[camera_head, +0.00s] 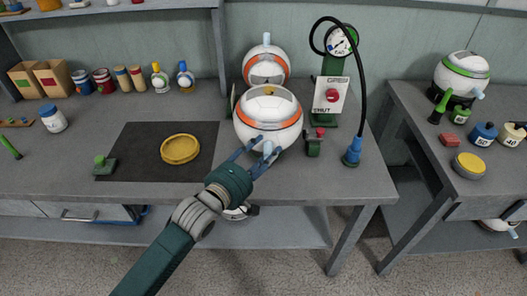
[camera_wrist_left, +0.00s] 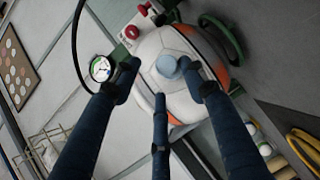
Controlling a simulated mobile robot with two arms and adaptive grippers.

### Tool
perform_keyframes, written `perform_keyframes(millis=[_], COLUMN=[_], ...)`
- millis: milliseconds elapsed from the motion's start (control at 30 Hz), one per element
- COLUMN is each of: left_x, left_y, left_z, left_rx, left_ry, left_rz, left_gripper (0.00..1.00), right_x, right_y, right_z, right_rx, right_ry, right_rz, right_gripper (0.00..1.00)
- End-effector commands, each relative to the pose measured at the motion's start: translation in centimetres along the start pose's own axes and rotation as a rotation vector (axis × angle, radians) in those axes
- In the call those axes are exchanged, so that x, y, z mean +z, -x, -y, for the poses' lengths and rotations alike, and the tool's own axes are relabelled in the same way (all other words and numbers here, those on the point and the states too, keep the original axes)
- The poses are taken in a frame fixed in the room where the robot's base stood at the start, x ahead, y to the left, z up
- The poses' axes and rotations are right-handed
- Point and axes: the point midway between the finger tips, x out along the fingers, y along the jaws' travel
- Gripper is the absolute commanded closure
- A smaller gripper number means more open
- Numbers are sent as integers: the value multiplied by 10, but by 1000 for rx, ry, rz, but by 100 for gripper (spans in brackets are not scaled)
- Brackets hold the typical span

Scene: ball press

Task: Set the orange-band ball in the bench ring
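A white ball with an orange band (camera_head: 268,122) is at the right part of the bench, its pale blue stem (camera_head: 268,147) facing my left gripper. A second white ball with an orange band (camera_head: 266,70) is behind it, stem up. My left gripper (camera_head: 257,152) is at the front ball's stem, its fingers spread. In the left wrist view the stem (camera_wrist_left: 168,66) lies between the fingertips (camera_wrist_left: 160,78), with a gap visible on the left; contact is unclear. A dark green curved part (camera_wrist_left: 222,38) shows beside the ball; any ring under it is hidden. My right gripper is out of view.
A green press stand with gauge (camera_head: 341,42), hose and red button (camera_head: 331,93) stands right of the ball. A dark mat (camera_head: 140,168) with a yellow disc (camera_head: 180,149) lies left. A gap separates the right bench (camera_head: 410,110), which holds a green-band ball (camera_head: 463,70).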

Motion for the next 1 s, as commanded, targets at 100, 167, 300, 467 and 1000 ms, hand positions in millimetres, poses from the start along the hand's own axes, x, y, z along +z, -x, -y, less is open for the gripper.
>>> perform_keyframes(millis=[100, 167, 300, 467, 1000], left_x=[-1, -1, -1, -1, -1], left_y=[0, 0, 15, 50, 121], left_z=[-2, -5, -4, -3, -6], left_rx=[2, 3, 1, -1, 1], left_ry=[-1, -1, 0, 1, -1], left_rz=[-1, -1, 0, 0, 0], left_gripper=[57, 57, 57, 57, 57], right_x=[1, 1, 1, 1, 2], right_y=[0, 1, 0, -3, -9], right_z=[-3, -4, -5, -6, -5], right_rx=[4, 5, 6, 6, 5], right_ry=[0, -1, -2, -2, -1], right_rz=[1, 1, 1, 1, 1], right_gripper=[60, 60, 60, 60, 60])
